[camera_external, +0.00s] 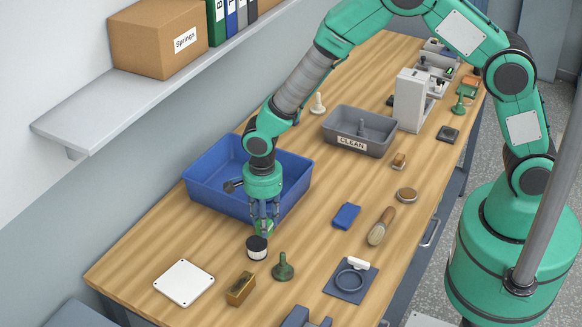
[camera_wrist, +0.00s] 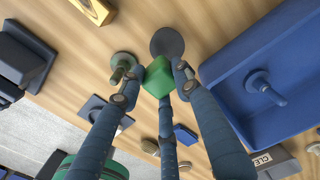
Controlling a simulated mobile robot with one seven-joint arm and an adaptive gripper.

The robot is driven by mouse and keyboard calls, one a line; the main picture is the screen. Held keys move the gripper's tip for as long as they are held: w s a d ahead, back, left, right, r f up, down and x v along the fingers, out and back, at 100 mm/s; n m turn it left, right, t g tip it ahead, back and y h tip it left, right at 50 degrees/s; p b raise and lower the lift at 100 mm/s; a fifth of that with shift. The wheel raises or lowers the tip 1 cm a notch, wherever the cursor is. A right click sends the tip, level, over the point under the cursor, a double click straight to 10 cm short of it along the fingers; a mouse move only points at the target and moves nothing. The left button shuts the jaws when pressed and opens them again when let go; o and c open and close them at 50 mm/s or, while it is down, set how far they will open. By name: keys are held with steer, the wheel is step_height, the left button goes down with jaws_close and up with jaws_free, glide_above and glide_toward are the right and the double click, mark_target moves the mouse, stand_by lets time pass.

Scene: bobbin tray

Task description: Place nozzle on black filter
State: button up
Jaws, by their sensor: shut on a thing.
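My gripper (camera_external: 263,212) points down over the near side of the table, in front of the blue bin. It is shut on a small green block-like piece (camera_external: 264,229), seemingly the nozzle. That piece shows between my fingers in the wrist view (camera_wrist: 158,77). The black filter (camera_external: 257,246), a short cylinder with a black top and pale side, stands just below the held piece. In the wrist view, the dark round top (camera_wrist: 167,42) lies just beyond it. Whether the two touch is hard to tell.
A dark green stemmed piece (camera_external: 283,268) stands close on the right. The blue bin (camera_external: 215,202) is close behind and holds a grey stemmed piece (camera_wrist: 262,84). A brass block (camera_external: 240,288), white plate (camera_external: 184,283), blue sponge (camera_external: 346,215) and brush (camera_external: 381,226) lie around.

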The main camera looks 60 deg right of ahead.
steer(key=shift+w+a+f, duration=0.1)
steer(key=shift+w+a, duration=0.1)
steer(key=shift+w, duration=0.4)
steer(key=shift+w+a, duration=0.15)
steer(key=shift+w, duration=0.4)
steer(key=shift+f+p, duration=0.3)
steer(key=shift+f, duration=1.45)
steer(key=shift+f, duration=0.15)
steer(key=o, duration=1.2)
steer(key=shift+r+b, duration=0.45)
steer(key=shift+r, duration=5.7)
